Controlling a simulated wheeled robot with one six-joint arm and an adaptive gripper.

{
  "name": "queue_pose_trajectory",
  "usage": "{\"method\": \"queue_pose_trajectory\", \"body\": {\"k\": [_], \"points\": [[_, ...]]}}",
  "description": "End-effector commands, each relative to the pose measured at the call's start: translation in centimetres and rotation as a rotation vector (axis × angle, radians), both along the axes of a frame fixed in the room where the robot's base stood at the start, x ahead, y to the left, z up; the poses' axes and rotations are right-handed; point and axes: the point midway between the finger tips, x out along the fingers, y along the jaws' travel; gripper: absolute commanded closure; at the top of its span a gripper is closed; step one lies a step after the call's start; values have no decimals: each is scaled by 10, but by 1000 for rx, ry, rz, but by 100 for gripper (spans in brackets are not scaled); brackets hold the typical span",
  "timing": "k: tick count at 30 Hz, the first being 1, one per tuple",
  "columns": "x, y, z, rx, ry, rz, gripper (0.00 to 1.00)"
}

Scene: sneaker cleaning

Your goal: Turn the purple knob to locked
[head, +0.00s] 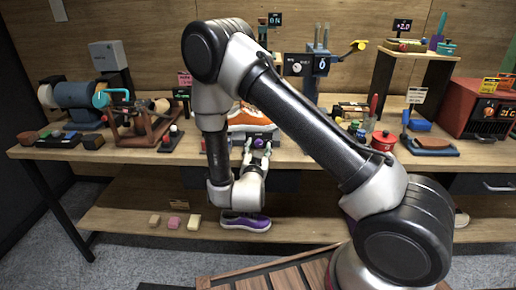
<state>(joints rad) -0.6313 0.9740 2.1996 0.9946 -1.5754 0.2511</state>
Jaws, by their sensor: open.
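The purple knob (259,143) sits on the front of a dark fixture on the workbench, below an orange sneaker (247,116). It looks small, and I cannot read a locked or unlocked mark beside it. My gripper (258,151) is open in front of the knob, with one pale fingertip on each side of it in the picture. I cannot tell whether the fingers touch the knob. My arm hides part of the fixture and the sneaker.
The wooden workbench (310,155) carries a blue grinder (78,97) at left, a red pot (383,140) and a red machine (480,105) at right. A purple shoe (245,222) and several small blocks lie on the lower shelf. A slatted wooden surface (285,277) is in front.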

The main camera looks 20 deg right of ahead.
Motion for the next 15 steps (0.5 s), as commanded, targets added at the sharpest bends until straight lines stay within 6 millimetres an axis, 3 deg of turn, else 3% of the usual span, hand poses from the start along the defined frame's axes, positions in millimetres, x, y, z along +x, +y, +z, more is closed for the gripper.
{"method": "queue_pose_trajectory", "body": {"k": [9,15], "points": [[-65,26,1,-2,2,5,51],[-91,36,1,-1,1,4,51]]}}
